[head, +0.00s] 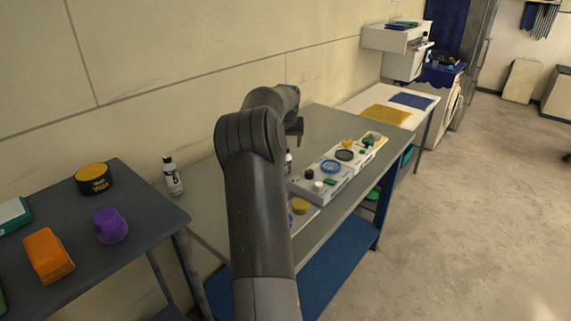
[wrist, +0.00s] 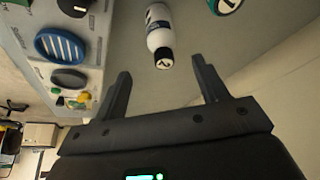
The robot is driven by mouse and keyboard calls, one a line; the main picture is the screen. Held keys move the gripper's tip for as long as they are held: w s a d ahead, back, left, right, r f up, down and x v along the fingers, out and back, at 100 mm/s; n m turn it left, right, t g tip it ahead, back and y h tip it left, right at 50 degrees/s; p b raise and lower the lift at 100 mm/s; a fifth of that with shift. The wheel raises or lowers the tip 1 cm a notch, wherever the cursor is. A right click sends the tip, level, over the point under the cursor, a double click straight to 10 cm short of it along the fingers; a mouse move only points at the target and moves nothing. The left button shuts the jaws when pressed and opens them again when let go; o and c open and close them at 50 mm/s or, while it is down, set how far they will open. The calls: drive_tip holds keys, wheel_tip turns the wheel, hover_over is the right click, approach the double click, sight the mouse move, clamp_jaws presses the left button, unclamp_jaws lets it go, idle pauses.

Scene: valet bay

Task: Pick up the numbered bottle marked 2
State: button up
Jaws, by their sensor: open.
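My gripper (wrist: 160,67) is open and empty, apart from the bottle. In the head view my gripper (head: 296,127) is above the grey bench, partly behind my arm. A white bottle (head: 288,158) shows there just beside my arm, mostly hidden. Another white bottle (head: 173,178) with a black cap and a dark number stands upright at the bench's left end by the wall.
A grey tray (head: 327,195) of small parts lies on the grey bench (head: 215,205). A teal-ended thing (wrist: 225,5) is at the wrist view's top right. A dark table (head: 130,245) at left holds an orange block, a purple thing and a wax tin. Floor at right is clear.

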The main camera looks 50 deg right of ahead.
drive_tip(key=x, duration=0.4)
drive_tip(key=shift+w+f, duration=0.1)
drive_tip(key=shift+f, duration=0.3)
drive_tip(key=x, duration=0.5)
drive_tip(key=shift+a+f, duration=0.15)
drive_tip(key=shift+a, duration=0.1)
drive_tip(key=c, duration=1.2)
drive_tip(key=shift+o, duration=0.2)
